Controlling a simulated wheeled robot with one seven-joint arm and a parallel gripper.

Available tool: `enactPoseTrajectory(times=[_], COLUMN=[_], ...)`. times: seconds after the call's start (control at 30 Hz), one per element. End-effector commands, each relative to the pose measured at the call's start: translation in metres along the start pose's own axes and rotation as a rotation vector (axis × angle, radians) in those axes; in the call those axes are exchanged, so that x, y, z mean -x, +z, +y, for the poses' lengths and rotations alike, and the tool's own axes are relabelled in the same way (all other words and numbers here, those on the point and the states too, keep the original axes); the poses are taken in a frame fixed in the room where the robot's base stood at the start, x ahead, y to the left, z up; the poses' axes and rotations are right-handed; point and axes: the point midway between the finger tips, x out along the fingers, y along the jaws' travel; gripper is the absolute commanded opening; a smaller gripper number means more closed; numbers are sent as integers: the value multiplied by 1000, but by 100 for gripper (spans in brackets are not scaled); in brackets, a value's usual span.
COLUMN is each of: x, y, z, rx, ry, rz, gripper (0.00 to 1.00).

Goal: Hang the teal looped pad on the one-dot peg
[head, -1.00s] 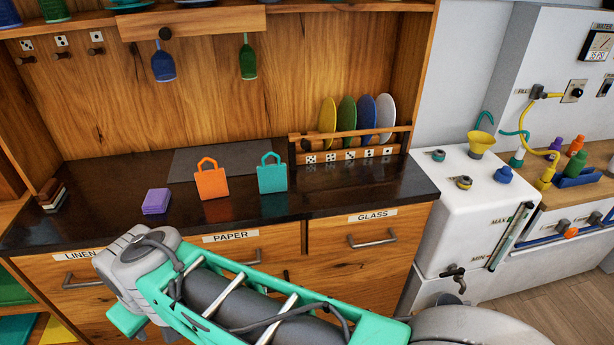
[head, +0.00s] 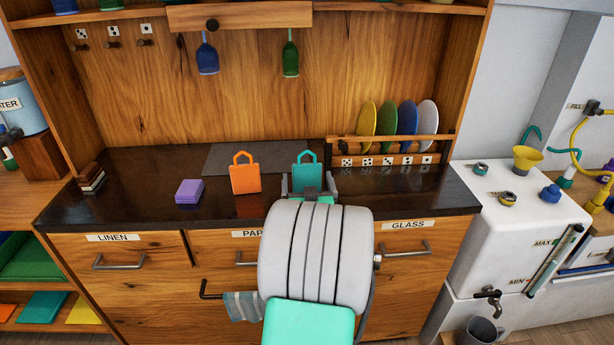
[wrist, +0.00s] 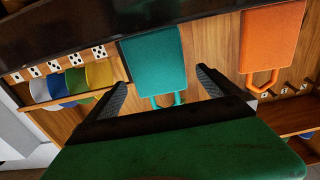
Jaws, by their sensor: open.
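The teal looped pad (head: 303,173) stands upright on the dark counter, loop up; its lower part is hidden behind my gripper in the head view. My gripper (head: 311,187) is open and empty just in front of it. In the wrist view the teal pad (wrist: 155,60) appears inverted beyond the open fingers (wrist: 161,80), roughly between them; I cannot tell whether they touch it. Three pegs (head: 113,45) stick out of the back wall at upper left, each under a dotted tile (head: 113,30).
An orange looped pad (head: 245,179) stands just left of the teal one. A purple block (head: 189,191) lies farther left. A plate rack (head: 385,147) stands right.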

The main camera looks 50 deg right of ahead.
Motion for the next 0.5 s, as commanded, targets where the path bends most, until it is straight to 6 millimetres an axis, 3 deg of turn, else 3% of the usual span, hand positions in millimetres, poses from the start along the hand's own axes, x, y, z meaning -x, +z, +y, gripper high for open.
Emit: enactPoseTrajectory(times=[0.2, 0.43, 0.5], x=[-33, -36, -36], y=[2, 2, 2], z=[1, 2, 1], rx=[0, 1, 1], ry=[-2, -1, -1], rz=[-2, -1, -1], gripper=[100, 100, 95])
